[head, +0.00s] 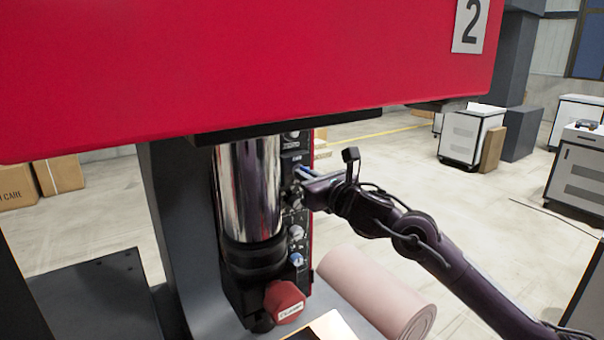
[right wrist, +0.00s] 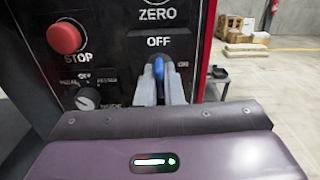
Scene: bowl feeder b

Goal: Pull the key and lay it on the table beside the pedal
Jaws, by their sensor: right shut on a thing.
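The key (right wrist: 158,68) has a blue head and sits at the OFF switch on the black control panel (right wrist: 120,45). My right gripper (right wrist: 160,82) is shut on the key, its two grey fingers on either side of the blue head. The key's shaft is hidden by the fingers, so I cannot tell how deep it sits. In the head view the right gripper (head: 304,172) reaches the panel from the right, beside the chrome column. A red part with a white label (head: 284,302) is at the panel's foot; I cannot tell if it is the pedal. My left gripper is out of view.
The big red machine head (head: 250,60) overhangs the panel. The chrome column (head: 248,190) stands just left of it. A red STOP button (right wrist: 67,38) and a selector knob (right wrist: 87,98) are left of the key. A pink roll (head: 375,290) lies at the lower right.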

